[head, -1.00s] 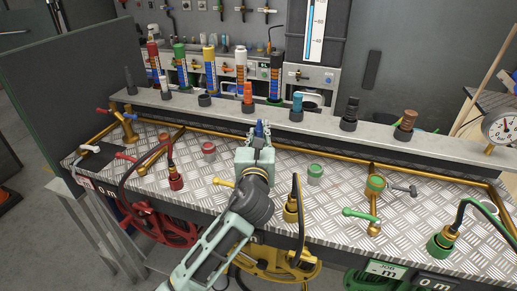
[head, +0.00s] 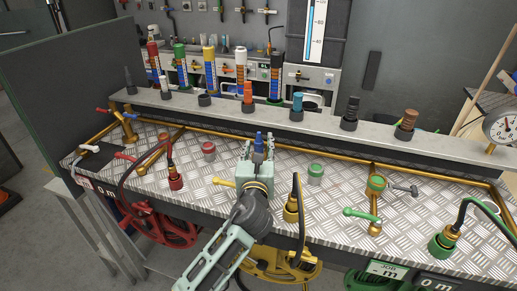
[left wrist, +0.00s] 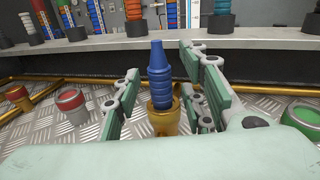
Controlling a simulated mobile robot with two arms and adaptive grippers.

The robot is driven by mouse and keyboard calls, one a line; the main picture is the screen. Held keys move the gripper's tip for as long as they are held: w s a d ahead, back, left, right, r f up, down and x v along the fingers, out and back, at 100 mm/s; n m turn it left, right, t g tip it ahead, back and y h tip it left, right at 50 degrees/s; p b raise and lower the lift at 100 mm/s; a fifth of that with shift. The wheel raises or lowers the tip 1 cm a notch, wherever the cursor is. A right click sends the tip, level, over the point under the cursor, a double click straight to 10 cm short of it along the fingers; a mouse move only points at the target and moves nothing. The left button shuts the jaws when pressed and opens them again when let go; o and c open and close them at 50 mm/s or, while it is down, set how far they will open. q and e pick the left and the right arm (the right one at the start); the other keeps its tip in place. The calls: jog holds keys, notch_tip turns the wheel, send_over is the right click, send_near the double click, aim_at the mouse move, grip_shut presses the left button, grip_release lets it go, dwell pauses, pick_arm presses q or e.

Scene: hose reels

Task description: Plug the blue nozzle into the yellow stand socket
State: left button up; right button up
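The blue nozzle (head: 259,140) stands upright with its narrow end up. In the left wrist view the nozzle (left wrist: 159,72) leans slightly left in the picture, and its lower end sits in the yellow stand socket (left wrist: 166,121). How deep it sits is hard to tell. My left gripper (head: 258,152) is open, with its fingers on either side of the nozzle. In the left wrist view a gap shows between the nozzle and the finger pads on both sides. My gripper hides the socket in the head view. My right gripper is not in view.
A red socket (head: 209,150) and a green socket (head: 315,173) stand on the tread-plate bench on either side. Behind runs a grey shelf (head: 325,128) with several nozzles. A black hose end stands in a brass fitting (head: 291,210) close to the right of my left arm.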

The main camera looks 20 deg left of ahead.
pick_arm(q)
jog(key=shift+r, duration=0.15)
jog(key=shift+s+d, duration=0.1)
jog(key=shift+s, duration=0.1)
jog(key=v, duration=1.1)
jog(key=shift+s, duration=0.3)
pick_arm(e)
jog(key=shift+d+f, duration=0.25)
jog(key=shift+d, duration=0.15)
